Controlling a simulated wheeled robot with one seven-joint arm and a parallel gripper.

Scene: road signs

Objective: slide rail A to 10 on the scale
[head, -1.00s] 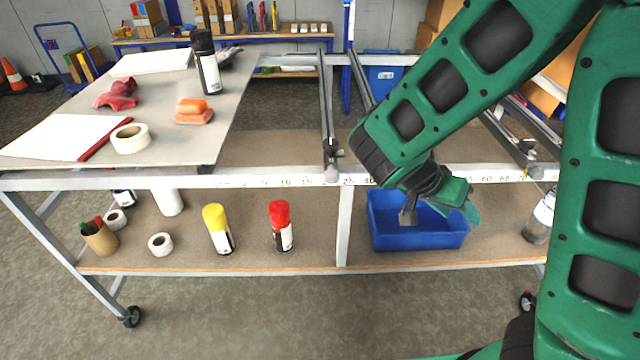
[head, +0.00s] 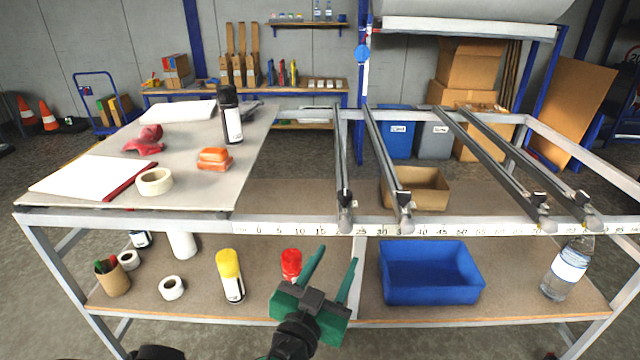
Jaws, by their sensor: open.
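Several dark rails lie across the bench frame; I cannot read a letter on any, so which is rail A is unclear. The leftmost rail (head: 341,160) has its front end between the 15 and 25 marks. The second rail (head: 385,160) ends between 30 and 40. A third rail (head: 495,165) and fourth rail (head: 535,155) lie farther right. The printed scale (head: 299,231) runs along the front beam, with 10 left of the leftmost rail. My green gripper (head: 338,254) is open and empty, below and in front of the beam, touching no rail.
A grey board (head: 190,185) with tape, a black spray can (head: 231,118) and papers covers the bench's left part. The lower shelf holds a yellow can (head: 230,275), a red can (head: 291,265), a blue bin (head: 430,272) and a bottle (head: 568,268). A cardboard box (head: 415,188) sits behind the beam.

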